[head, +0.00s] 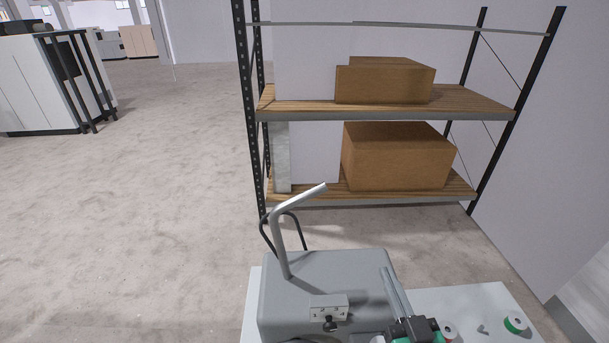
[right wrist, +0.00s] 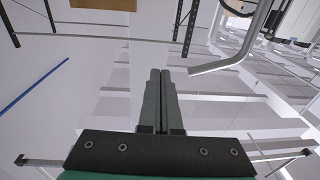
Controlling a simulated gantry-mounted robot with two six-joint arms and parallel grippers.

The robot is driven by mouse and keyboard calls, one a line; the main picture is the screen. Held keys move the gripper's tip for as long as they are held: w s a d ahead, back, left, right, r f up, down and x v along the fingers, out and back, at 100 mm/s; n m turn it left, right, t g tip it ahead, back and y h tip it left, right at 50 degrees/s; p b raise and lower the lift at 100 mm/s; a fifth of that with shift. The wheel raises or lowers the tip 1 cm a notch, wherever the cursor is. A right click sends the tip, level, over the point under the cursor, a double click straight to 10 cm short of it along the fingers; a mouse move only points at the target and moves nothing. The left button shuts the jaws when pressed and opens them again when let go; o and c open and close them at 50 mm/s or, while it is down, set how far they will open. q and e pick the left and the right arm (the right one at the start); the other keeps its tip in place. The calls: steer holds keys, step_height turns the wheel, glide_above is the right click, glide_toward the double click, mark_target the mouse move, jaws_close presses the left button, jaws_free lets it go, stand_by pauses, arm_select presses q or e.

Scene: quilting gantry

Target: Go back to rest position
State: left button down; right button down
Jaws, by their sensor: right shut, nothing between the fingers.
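My right gripper (head: 387,269) shows at the bottom of the head view, right beside the grey machine. Its two long grey fingers point up and away. In the right wrist view the fingers (right wrist: 160,72) lie side by side, shut with nothing between them. My left gripper is not in either view.
A grey machine (head: 320,275) with a bent metal tube (head: 297,203) stands on a white table (head: 475,298). Behind, a shelf rack (head: 385,110) holds cardboard boxes (head: 398,158). Open floor lies left.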

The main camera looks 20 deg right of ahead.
steer(key=w+a+r+t+y, duration=0.1)
steer(key=a+r+t, duration=0.1)
steer(key=r, duration=0.6)
steer(key=w+a+r+t, duration=0.1)
steer(key=a+r+t, duration=0.1)
steer(key=r, duration=0.6)
steer(key=s+a+r+n+t+y, duration=0.2)
steer(key=s+a+r+y, duration=0.1)
steer(key=r, duration=0.9)
steer(key=s+a+r+n+t+y+p, duration=0.1)
steer(key=s+a+r+t+y, duration=0.2)
steer(key=r, duration=0.9)
steer(key=shift+s+a+n+t, duration=0.2)
steer(key=shift+s+n+t, duration=0.15)
steer(key=shift+s, duration=0.35)
